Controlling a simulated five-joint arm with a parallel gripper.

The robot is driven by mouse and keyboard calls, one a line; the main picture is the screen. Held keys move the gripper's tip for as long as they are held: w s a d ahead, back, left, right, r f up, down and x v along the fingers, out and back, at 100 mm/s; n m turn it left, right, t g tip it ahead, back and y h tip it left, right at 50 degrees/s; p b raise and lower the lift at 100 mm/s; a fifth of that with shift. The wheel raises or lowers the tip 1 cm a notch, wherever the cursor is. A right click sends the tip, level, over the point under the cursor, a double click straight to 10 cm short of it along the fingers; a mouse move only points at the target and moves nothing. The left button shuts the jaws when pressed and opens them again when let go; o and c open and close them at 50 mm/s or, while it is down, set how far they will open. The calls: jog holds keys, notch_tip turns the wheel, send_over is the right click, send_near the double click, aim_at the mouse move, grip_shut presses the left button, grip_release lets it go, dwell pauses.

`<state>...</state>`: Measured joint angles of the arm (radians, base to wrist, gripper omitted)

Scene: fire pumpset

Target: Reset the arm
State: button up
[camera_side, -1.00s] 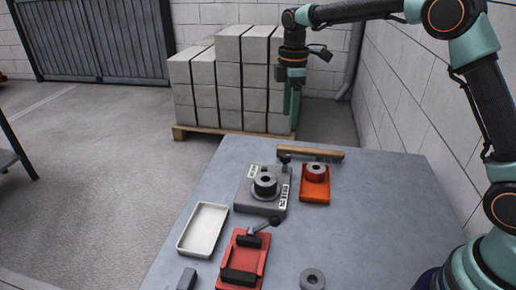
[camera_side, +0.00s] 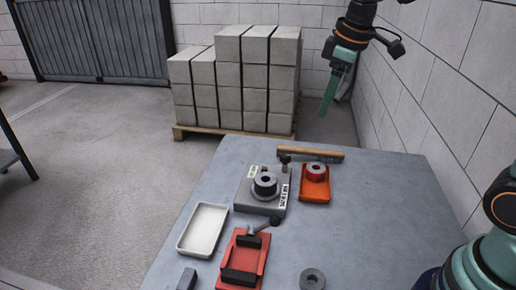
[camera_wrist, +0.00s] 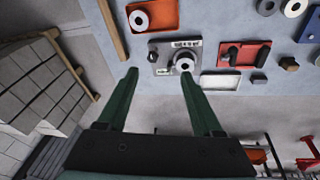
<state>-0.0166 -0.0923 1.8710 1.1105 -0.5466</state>
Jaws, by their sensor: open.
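My gripper (camera_side: 328,105) is raised above the far end of the table, in front of the wall. Its green fingers are apart and empty in the wrist view (camera_wrist: 158,74). My gripper touches none of these.
A white empty tray (camera_side: 203,230), a red clamp fixture (camera_side: 243,259) and a loose grey ring (camera_side: 312,279) lie nearer on the table (camera_side: 370,215). A wooden bar (camera_side: 310,155) lies along the far edge. Stacked blocks (camera_side: 240,75) stand behind; a wall is at right.

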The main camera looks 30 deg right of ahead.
jog(key=s+f+m+t, duration=0.2)
jog(key=s+m, duration=0.4)
jog(key=s, duration=0.5)
jog(key=shift+d+f+t, duration=0.35)
jog(key=shift+t, duration=0.05)
